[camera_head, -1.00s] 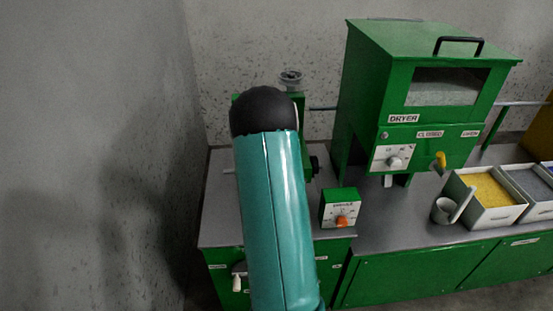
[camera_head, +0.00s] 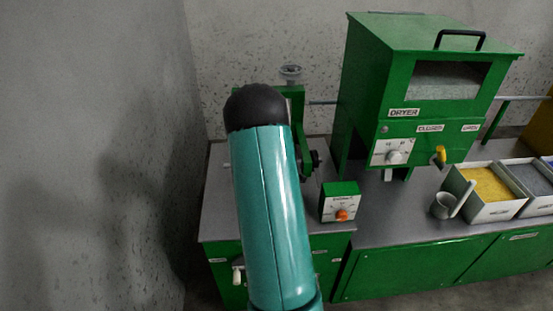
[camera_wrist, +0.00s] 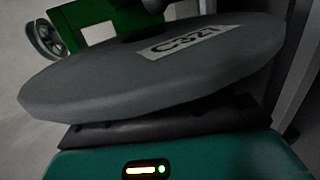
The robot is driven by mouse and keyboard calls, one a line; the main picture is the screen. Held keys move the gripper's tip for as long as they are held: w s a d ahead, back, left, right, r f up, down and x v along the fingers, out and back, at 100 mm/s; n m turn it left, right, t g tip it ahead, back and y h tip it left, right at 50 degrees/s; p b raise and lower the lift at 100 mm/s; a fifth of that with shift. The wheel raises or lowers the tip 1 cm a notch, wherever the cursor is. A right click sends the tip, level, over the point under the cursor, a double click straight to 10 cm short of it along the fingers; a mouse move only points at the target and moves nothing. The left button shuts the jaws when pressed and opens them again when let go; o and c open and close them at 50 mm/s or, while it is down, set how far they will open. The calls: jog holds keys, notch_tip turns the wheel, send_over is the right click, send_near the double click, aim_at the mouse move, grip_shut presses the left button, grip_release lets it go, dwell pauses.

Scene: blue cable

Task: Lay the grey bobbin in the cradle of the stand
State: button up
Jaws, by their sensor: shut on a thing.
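The grey bobbin fills much of the wrist view as a broad grey disc (camera_wrist: 160,75), tilted, with a "C321" label on its face. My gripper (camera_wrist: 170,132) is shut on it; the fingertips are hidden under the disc. In the head view my teal arm covers both gripper and bobbin. A green frame (camera_head: 298,108) with a grey knob on top stands behind my arm; it may be the stand, and its cradle cannot be made out. Green framework (camera_wrist: 95,14) also shows beyond the disc in the wrist view.
A small green control box (camera_head: 340,203) with an orange knob stands on the grey bench right of my arm. The large green dryer (camera_head: 425,90), a grey cup (camera_head: 443,207) and a bin of yellow granules (camera_head: 490,187) stand farther right. A wall closes the left side.

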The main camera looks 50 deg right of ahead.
jog(key=shift+f, duration=0.6)
dwell(0.9)
jog(key=o, duration=1.5)
jog(key=shift+c, duration=0.2)
jog(key=shift+o, duration=0.6)
jog(key=shift+f, duration=0.15)
jog(key=v, duration=1.4)
jog(key=shift+w, duration=0.15)
